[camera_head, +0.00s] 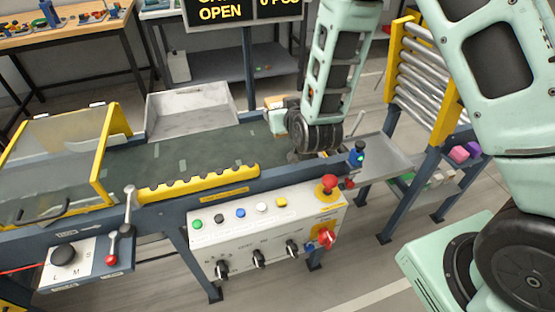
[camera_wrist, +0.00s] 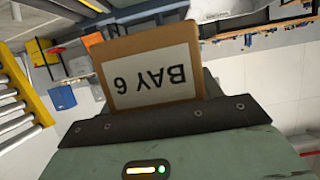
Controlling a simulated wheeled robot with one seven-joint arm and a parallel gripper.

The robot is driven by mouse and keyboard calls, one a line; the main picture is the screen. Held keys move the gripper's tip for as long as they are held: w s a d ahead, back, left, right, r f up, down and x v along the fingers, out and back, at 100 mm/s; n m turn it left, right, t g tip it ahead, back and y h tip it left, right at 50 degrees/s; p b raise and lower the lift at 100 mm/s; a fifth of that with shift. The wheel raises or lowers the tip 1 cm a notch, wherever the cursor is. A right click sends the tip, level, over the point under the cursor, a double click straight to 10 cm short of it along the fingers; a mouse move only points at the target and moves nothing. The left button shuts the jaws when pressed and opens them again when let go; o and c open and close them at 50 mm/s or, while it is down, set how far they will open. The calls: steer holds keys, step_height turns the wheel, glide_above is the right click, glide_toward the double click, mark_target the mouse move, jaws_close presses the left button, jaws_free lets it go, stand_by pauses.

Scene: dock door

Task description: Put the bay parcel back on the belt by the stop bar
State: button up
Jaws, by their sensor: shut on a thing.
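The bay parcel (camera_wrist: 150,75) is a brown cardboard box with a white label reading "BAY 6", upside down in the wrist view. My gripper (camera_wrist: 155,112) is shut on it. In the head view the tan parcel (camera_head: 275,102) shows partly beside my wrist, near the far edge of the belt. The belt (camera_head: 205,150) is dark green, and its visible stretch left of my wrist is bare. My wrist hides part of the belt's right end. I cannot make out the stop bar clearly. Whether the parcel touches the belt cannot be told.
A yellow scalloped guide (camera_head: 200,182) runs along the belt's near edge. A control panel (camera_head: 265,235) with buttons and a red stop knob stands in front. A grey tray (camera_head: 190,108) lies behind the belt, a yellow-framed guard (camera_head: 105,155) at left, a roller rack (camera_head: 420,70) at right.

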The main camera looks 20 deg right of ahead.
mark_target(281, 155)
steer(key=shift+w+f+b, duration=0.2)
steer(key=shift+f+b, duration=0.15)
steer(key=shift+f, duration=0.55)
steer(key=shift+f+p, duration=0.45)
steer(key=shift+f, duration=4.3)
steer(key=shift+f, duration=0.15)
steer(key=o, duration=1.1)
